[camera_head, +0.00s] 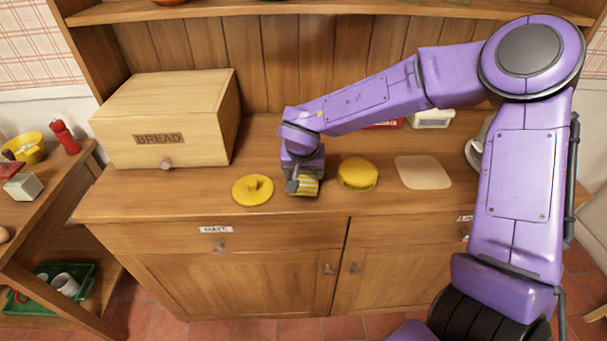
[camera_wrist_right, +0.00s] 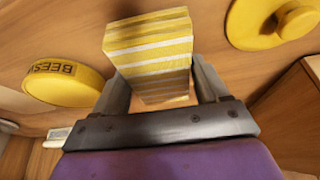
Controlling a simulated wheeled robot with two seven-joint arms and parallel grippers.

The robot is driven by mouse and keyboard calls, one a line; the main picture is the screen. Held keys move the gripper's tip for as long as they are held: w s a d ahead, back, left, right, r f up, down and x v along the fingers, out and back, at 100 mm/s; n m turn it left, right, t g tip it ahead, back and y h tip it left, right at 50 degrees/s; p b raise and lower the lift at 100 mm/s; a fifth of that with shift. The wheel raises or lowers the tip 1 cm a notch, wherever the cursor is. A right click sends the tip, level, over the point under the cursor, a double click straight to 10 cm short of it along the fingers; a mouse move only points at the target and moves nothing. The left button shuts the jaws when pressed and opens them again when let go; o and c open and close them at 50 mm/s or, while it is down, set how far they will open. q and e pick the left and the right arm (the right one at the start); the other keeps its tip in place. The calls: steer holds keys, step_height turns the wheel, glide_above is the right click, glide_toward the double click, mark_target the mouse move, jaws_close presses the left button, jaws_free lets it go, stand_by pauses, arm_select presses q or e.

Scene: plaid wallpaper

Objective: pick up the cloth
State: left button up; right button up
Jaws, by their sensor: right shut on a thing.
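The cloth (camera_head: 308,186) is a folded yellow piece with white stripes, on the sideboard top between two yellow round things. In the right wrist view the cloth (camera_wrist_right: 150,50) sits between the two fingers of my right gripper (camera_wrist_right: 160,88), which is shut on it. In the head view my right gripper (camera_head: 303,184) points down at the cloth and hides part of it. I cannot tell whether the cloth touches the wood. My left gripper is not in view.
A yellow lid with a knob (camera_head: 253,189) lies left of the cloth, a yellow round tin (camera_head: 357,174) right of it. A pale mat (camera_head: 423,172) lies farther right. A wooden bread box (camera_head: 165,120) stands at the back left. The sideboard's front strip (camera_head: 150,207) is clear.

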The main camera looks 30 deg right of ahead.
step_height(320, 180, up, 2)
steer(key=shift+r, duration=0.15)
steer(key=s+a+r+p, duration=0.2)
steer(key=s+a+r, duration=0.5)
steer(key=s, duration=0.5)
step_height(320, 180, up, 2)
steer(key=shift+a+r+p, duration=0.15)
steer(key=shift+r+p, duration=0.05)
steer(key=shift+p, duration=0.2)
steer(key=shift+o, duration=1)
steer(key=shift+c, duration=0.4)
